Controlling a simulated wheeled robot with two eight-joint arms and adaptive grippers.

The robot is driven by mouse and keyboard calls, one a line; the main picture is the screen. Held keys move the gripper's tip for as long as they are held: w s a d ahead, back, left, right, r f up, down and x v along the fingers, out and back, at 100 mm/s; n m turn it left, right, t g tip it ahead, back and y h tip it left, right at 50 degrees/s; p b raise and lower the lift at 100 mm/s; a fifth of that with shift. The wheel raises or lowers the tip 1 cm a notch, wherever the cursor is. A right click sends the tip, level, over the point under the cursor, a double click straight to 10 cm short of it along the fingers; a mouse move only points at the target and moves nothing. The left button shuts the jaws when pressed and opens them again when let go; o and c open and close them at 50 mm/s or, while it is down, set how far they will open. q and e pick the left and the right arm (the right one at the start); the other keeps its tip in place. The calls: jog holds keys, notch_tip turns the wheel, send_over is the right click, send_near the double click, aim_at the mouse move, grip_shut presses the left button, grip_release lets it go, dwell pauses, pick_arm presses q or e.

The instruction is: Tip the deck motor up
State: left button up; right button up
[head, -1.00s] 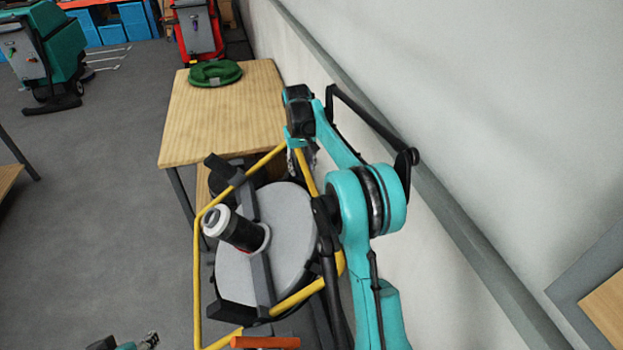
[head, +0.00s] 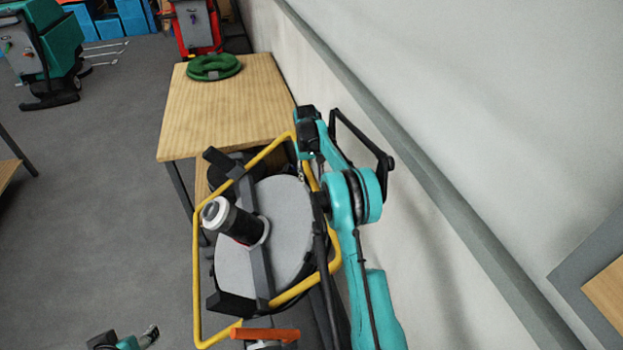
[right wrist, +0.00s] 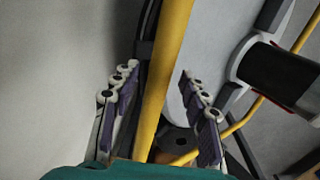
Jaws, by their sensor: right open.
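The deck motor (head: 233,221) is a black cylinder with a pale cap. It sticks out, slanted, from a grey round deck (head: 283,215) with a dark bar across it. A yellow tube frame (head: 196,270) loops around the deck. The motor is at the right edge of the right wrist view (right wrist: 285,75). My right gripper (head: 303,165) is at the frame's upper right corner, its fingers mostly hidden in the head view. In the right wrist view its fingers are apart, with the yellow tube (right wrist: 168,75) between them. My left gripper (head: 150,336) is low at the left, away from the deck.
The wall (head: 450,110) runs close along the right. Red (head: 197,28) and teal (head: 45,50) scrubber machines stand farther back. The floor at the left is open.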

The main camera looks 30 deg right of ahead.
grip_shut()
jog(key=shift+y, duration=0.7)
jog(key=d+f, duration=0.1)
jog(key=f, duration=0.1)
jog(key=d+f+b, duration=0.1)
jog(key=f, duration=0.1)
jog(key=d+f, duration=0.1)
jog(key=f, duration=0.2)
jog(key=shift+s+d+b, duration=0.25)
jog(key=shift+s+b, duration=0.15)
jog(key=shift+d+f, duration=0.1)
